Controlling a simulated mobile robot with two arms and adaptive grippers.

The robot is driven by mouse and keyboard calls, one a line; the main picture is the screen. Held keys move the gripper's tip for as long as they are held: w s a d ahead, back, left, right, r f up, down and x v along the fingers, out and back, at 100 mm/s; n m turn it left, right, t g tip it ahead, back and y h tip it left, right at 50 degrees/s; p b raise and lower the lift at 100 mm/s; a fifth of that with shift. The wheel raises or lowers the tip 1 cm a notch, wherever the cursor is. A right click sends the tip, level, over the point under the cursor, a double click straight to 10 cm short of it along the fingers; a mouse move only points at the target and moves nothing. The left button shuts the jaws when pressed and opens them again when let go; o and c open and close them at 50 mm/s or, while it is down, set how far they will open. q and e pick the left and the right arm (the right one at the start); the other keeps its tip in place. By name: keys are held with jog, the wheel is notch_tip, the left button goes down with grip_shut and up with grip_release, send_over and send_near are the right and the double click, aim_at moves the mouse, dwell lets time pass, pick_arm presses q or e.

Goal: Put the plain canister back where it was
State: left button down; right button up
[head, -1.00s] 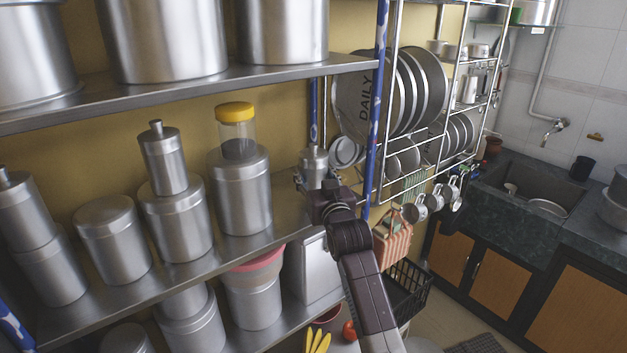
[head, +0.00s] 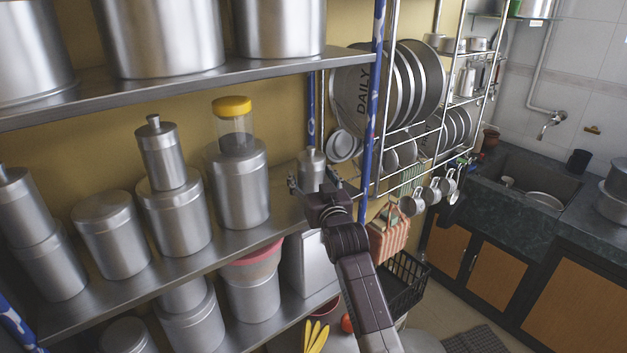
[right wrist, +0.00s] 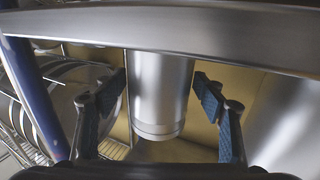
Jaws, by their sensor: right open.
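A small steel canister with a knobbed lid (head: 312,164) stands upright at the right end of the middle shelf (head: 282,222). My right gripper (head: 314,186) is open in front of it, with its fingers spread to either side. In the right wrist view, the canister's smooth steel body (right wrist: 160,85) shows between the two open fingers (right wrist: 165,100), with a gap on each side. The gripper hides the canister's lower part in the head view. My left gripper is not in view.
A large canister bearing a yellow-lidded jar (head: 238,185) stands left of the gripper. More canisters (head: 110,235) fill the shelf further left. A blue post (head: 371,120) and a wire dish rack (head: 392,190) stand close on the right. The upper shelf (head: 220,82) hangs above.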

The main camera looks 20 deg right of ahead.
jog(key=shift+s, duration=0.5)
jog(key=s+b, duration=0.2)
jog(key=s, duration=0.9)
jog(key=shift+a+b, duration=0.25)
jog(key=shift+b, duration=0.05)
